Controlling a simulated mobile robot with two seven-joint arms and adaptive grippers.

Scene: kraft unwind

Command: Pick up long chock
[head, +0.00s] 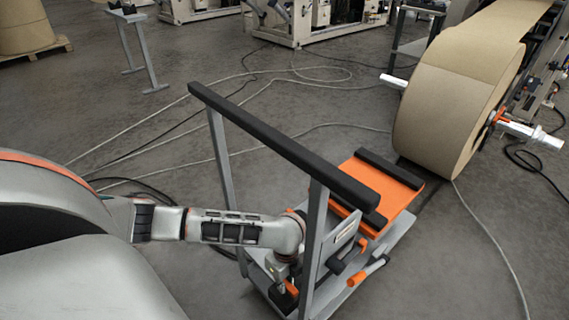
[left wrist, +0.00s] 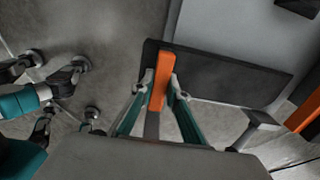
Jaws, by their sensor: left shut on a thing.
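The long chock (left wrist: 225,75) shows in the left wrist view as a long dark block with an orange grip (left wrist: 162,80) at its left part. My left gripper (left wrist: 163,88) is shut on this orange grip, one finger on each side. In the head view my left gripper (head: 285,274) reaches down behind the cart's near post, beside a small orange part (head: 291,288). The chock is mostly hidden there by the arm and cart frame. I cannot tell whether it rests on the cart or is clear of it. My right gripper is not in view.
The cart has a tall frame with a black top bar (head: 280,140) close above my arm, and an orange platform (head: 385,195) with black bars. A large paper roll (head: 440,110) stands behind it. Cables (head: 215,105) cross the open floor on the left.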

